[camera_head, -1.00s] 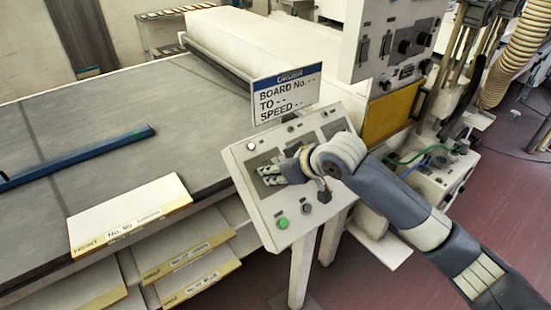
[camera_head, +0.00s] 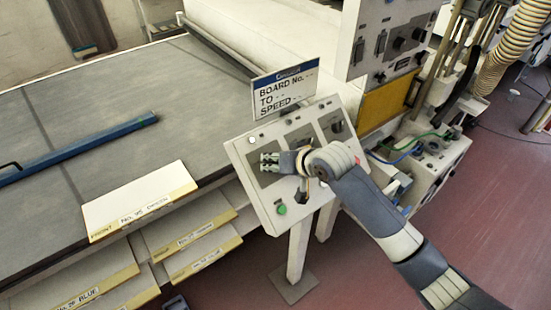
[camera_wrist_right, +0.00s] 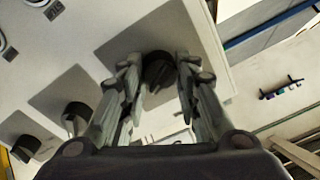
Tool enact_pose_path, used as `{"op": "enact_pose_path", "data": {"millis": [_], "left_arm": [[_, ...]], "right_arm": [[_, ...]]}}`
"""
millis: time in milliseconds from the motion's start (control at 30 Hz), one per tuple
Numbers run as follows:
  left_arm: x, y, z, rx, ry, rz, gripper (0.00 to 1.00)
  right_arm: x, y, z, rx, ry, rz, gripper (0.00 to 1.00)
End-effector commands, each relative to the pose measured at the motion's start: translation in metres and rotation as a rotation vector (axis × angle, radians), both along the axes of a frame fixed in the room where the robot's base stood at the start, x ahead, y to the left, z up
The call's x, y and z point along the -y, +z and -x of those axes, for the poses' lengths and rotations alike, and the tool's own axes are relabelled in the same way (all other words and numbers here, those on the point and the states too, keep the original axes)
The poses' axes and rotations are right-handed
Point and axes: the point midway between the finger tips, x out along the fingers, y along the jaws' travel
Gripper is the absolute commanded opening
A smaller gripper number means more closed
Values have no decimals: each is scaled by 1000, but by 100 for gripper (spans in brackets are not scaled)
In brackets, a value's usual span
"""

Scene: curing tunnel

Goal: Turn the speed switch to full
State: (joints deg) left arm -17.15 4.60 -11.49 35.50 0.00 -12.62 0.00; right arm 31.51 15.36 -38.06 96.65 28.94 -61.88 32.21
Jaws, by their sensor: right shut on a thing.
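The sloping white control panel (camera_head: 250,202) stands at the conveyor's near corner, with three dark plates. My right gripper (camera_head: 268,162) is at its leftmost plate. In the right wrist view, its fingers are shut on a black knob (camera_wrist_right: 158,70), one on either side. Two other black knobs, a middle one (camera_wrist_right: 75,112) and a far one (camera_wrist_right: 25,147), are on the other plates. I cannot read any label that marks the speed switch. A sign (camera_head: 286,92) above the panel reads "BOARD No.", "TO" and "SPEED", with dashes. My left gripper is not in view.
The grey conveyor bed (camera_head: 110,90) fills the left, with a blue bar (camera_head: 80,148) on it. A labelled board (camera_head: 140,200) lies at its near edge, above shelves of similar boards. A green button (camera_head: 281,209) is low on the panel. A taller control cabinet stands behind.

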Motion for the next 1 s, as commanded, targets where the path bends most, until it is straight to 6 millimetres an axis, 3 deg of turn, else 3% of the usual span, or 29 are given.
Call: {"op": "enact_pose_path", "data": {"millis": [433,467,533,1000], "left_arm": [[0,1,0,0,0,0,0],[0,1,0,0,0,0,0],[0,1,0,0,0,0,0],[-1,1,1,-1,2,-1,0]], "right_arm": [[0,-2,1,-9,-7,-5,6],[0,-2,1,-9,-7,-5,34],[0,-2,1,-8,-7,-5,50],[4,4,4,-3,-7,-5,50]]}}
